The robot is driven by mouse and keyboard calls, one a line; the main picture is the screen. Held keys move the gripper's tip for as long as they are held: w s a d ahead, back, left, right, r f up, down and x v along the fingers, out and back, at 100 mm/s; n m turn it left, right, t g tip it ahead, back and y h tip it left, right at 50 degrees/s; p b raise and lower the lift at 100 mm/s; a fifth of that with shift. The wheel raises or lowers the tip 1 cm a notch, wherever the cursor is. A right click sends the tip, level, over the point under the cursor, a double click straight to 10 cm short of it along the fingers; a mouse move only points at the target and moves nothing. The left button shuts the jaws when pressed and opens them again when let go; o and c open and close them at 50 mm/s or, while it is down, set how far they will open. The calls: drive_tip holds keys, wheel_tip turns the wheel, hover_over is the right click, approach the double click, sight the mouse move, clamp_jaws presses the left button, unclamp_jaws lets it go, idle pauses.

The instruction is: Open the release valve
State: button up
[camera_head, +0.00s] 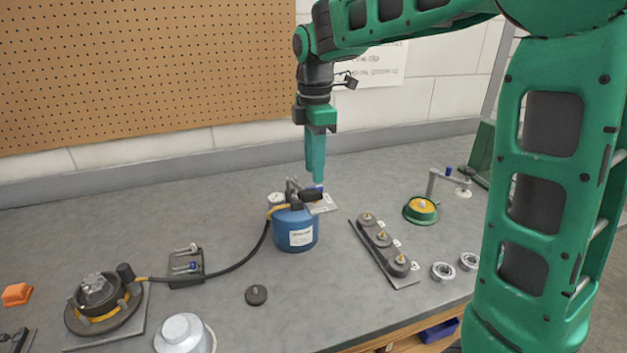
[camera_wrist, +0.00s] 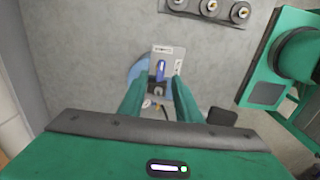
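A blue canister (camera_head: 295,232) with a white label stands on the grey bench, fittings and a black lever on its top. A small blue handle (camera_head: 319,189) shows at the canister's back right, by a pale labelled plate (camera_head: 324,204). I take this handle for the release valve. In the wrist view the blue handle (camera_wrist: 160,70) lies upright in the picture on the plate (camera_wrist: 168,53), in line with the gap between my fingers. My gripper (camera_head: 318,180) points down above it. In the wrist view my gripper (camera_wrist: 158,84) is open, its fingers apart and empty.
A black hose (camera_head: 240,262) runs left from the canister to a round device (camera_head: 98,300). A strip with several knobs (camera_head: 382,242) and a green-rimmed round fixture (camera_head: 420,210) stand to the right. A dark disc (camera_head: 256,295) lies in front.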

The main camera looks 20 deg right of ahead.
drive_tip(key=shift+f, duration=2.1)
drive_tip(key=shift+d, duration=0.1)
clamp_jaws()
